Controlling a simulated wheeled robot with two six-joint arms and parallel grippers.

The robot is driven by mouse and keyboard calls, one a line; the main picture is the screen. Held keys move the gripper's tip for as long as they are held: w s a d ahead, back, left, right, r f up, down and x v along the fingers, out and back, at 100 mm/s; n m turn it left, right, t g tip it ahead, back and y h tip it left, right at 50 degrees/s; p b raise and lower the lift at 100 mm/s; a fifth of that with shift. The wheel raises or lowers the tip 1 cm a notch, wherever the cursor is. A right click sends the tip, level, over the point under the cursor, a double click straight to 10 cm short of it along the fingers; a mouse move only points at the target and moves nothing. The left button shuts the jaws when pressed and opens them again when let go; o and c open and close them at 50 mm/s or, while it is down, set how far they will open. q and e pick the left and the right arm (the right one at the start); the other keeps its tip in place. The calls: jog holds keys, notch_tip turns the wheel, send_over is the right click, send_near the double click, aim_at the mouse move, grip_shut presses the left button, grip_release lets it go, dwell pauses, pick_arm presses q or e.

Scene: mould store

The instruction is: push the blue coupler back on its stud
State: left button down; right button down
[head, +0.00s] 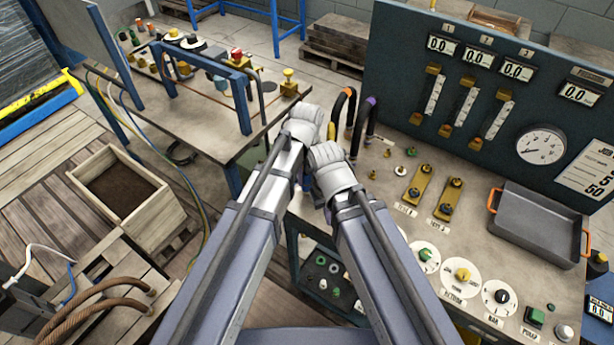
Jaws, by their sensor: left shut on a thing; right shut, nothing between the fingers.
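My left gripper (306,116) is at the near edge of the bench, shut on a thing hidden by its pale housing. My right gripper (328,154) is just below and to the right of it, shut and empty, with its fingertips hidden. I cannot make out a blue coupler or its stud. Two dark looped hoses rise just right of the grippers, one with an orange band (349,92) and one with a purple band (371,100). Small fittings (400,170) stand on the bench top to the right of the grippers.
The right bench has a dark gauge panel (460,60), brass valve blocks (416,186), knobs along the front and a grey tray (538,222) with orange handles. The left table (200,118) carries a blue frame and fittings. A soil-filled wooden box (170,222) stands on the floor.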

pick_arm(q)
jog(key=shift+f+b, duration=0.25)
jog(key=shift+b, duration=0.05)
pick_arm(e)
jog(key=shift+f, duration=0.25)
dwell(0.4)
pick_arm(q)
jog(key=c, duration=0.5)
grip_release()
jog(key=shift+r, duration=0.15)
pick_arm(e)
jog(key=shift+r, duration=0.1)
pick_arm(q)
notch_tip(320, 180, up, 8)
jog(key=p, duration=0.8)
jog(key=shift+f, duration=0.2)
pick_arm(e)
notch_tip(320, 180, up, 8)
jog(key=shift+f, duration=0.25)
pick_arm(q)
jog(key=shift+a, duration=0.1)
